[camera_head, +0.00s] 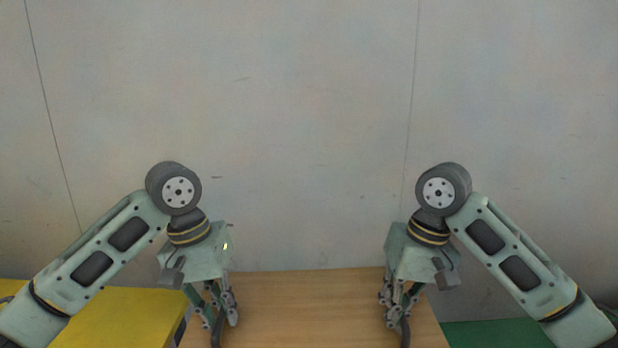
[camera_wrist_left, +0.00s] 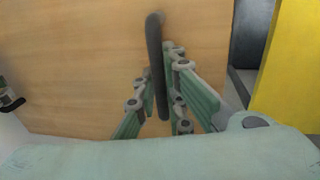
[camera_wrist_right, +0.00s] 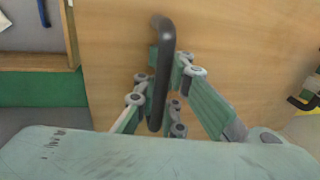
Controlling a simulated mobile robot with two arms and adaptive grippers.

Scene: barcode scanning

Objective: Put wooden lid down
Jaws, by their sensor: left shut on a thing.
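The wooden lid (camera_head: 308,308) is a flat, light-brown panel at the bottom centre of the head view. It has a dark handle near each side. My left gripper (camera_head: 222,318) is shut on the left handle (camera_wrist_left: 155,65), which stands between its fingers in the left wrist view. My right gripper (camera_head: 396,318) has its fingers closed around the right handle (camera_wrist_right: 164,75) in the right wrist view. The lid's near edge and whatever lies under it are hidden in the head view, so I cannot tell whether it rests on anything.
A yellow surface (camera_head: 115,312) lies left of the lid and a green one (camera_head: 500,334) lies right. A plain grey wall (camera_head: 300,130) stands behind. In the right wrist view, a wooden edge (camera_wrist_right: 35,62) and a blue item (camera_wrist_right: 43,12) show at the left.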

